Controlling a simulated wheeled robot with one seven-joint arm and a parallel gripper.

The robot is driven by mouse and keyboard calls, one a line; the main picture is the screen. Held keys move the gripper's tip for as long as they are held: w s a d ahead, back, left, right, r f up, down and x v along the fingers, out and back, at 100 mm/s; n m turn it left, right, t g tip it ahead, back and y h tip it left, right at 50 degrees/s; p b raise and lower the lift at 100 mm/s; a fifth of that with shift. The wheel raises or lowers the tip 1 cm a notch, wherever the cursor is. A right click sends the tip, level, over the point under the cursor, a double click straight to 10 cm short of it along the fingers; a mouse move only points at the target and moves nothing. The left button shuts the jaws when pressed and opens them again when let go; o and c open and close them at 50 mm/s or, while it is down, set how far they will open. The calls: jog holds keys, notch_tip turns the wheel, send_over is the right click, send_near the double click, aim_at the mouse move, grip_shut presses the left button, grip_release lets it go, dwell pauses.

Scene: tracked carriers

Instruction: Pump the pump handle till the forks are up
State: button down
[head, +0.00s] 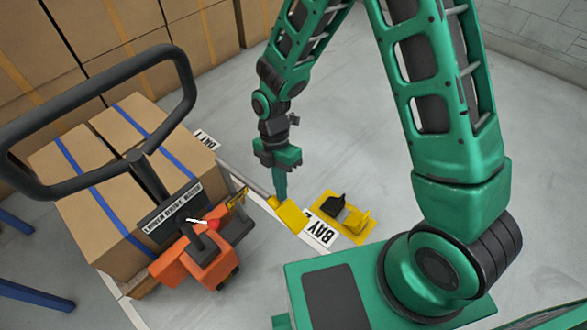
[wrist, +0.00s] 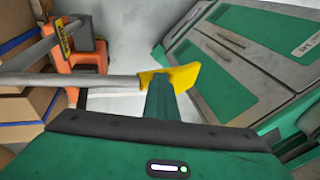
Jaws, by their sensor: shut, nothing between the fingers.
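The pump handle (head: 290,214) is a grey bar with a flat yellow end, sticking out to the right from an orange pallet truck (head: 205,262). In the wrist view the bar and yellow end (wrist: 182,78) cross behind my fingers. My gripper (head: 280,196) is shut and empty, pointing down at the yellow end; I cannot tell whether it touches it. The truck has a black loop handle (head: 180,62) and a lever with a red knob (head: 213,224). A strapped carton load (head: 85,205) sits over its forks, which are hidden.
A yellow floor plate (head: 362,240) with black and yellow wedge-like blocks lies right of the pump handle, beside a "BAY" sign (head: 320,234). Stacked cartons (head: 120,30) fill the back left. Blue bars (head: 35,295) stand at the left edge. Grey floor behind my gripper is clear.

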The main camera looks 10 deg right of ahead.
jog(key=s+d+r, duration=0.1)
jog(key=d+r, duration=0.1)
jog(key=r, duration=0.4)
jog(key=s+d+r, duration=0.1)
jog(key=r, duration=0.4)
jog(key=shift+s+d+r, duration=0.35)
jog(key=shift+s+r, duration=0.05)
